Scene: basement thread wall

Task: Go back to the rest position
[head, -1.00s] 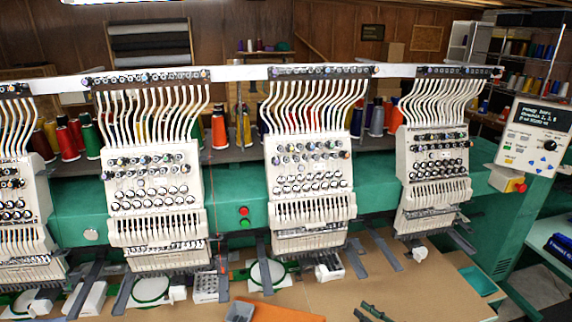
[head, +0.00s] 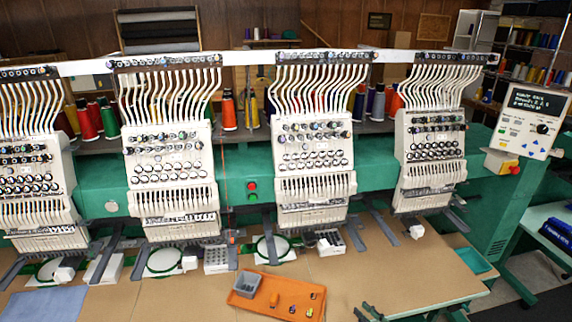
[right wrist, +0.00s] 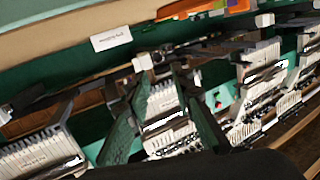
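My left gripper is in neither view.
A multi-head embroidery machine (head: 316,160) spans the back, with a control panel (head: 532,122) at right. An orange tray (head: 268,306) on the table holds a grey bin (head: 246,284) and several small parts. Green hoops (head: 164,260) lie under the heads. The table's right part is bare.

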